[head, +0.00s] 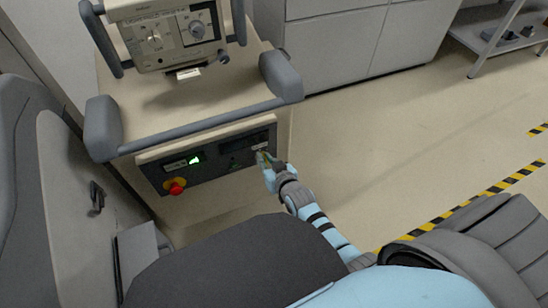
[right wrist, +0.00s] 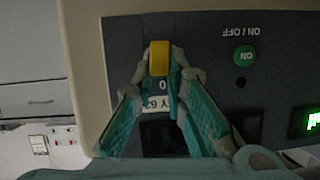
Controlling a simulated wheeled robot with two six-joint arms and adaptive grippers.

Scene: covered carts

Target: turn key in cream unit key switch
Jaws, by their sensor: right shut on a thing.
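The cream unit (head: 165,98) stands at the upper left of the head view, with a dark control panel (head: 215,165) on its front. My right gripper (head: 266,162) is at the panel's right end. In the right wrist view, which shows the panel upside down, my right gripper (right wrist: 166,76) is shut on a yellow key (right wrist: 159,57) at the key switch. A "0" mark and a partly covered white label (right wrist: 158,103) show between the fingers. The switch body is mostly hidden behind the key and fingertips. My left gripper is not in view.
The panel also has a red stop button (head: 175,186), a green-lit display (head: 194,160) and a green ON button (right wrist: 244,55). A grey handle bar (head: 200,127) runs above it. Grey cabinets (head: 350,45) stand behind.

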